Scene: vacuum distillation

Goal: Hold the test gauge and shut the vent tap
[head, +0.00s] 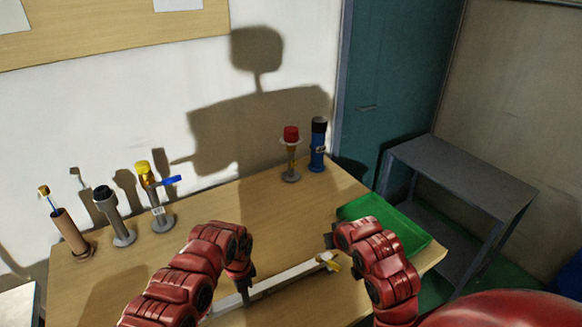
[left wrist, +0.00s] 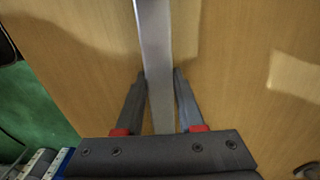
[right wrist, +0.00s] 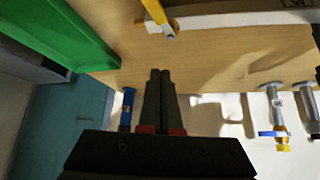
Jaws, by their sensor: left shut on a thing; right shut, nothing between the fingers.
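A long pale bar (head: 285,277), which I take to be the test gauge, lies along the front of the table. A yellow lever (head: 333,264), which looks like the vent tap, is at its right end. My left gripper (head: 243,290) is shut on the bar; the left wrist view shows the fingers on both sides of the grey bar (left wrist: 156,60). My right gripper (right wrist: 160,72) is shut and empty, apart from the yellow lever (right wrist: 156,12). The lever stands across the bar in the right wrist view. My right forearm hides some of this end in the head view.
Along the back left stand a brown holder (head: 72,236), a black-capped post (head: 117,222) and a yellow-capped post with a blue lever (head: 158,200). A red-capped stand (head: 291,155) and blue cylinder (head: 317,148) stand at back right. A green tray (head: 412,232) is at right. The table middle is clear.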

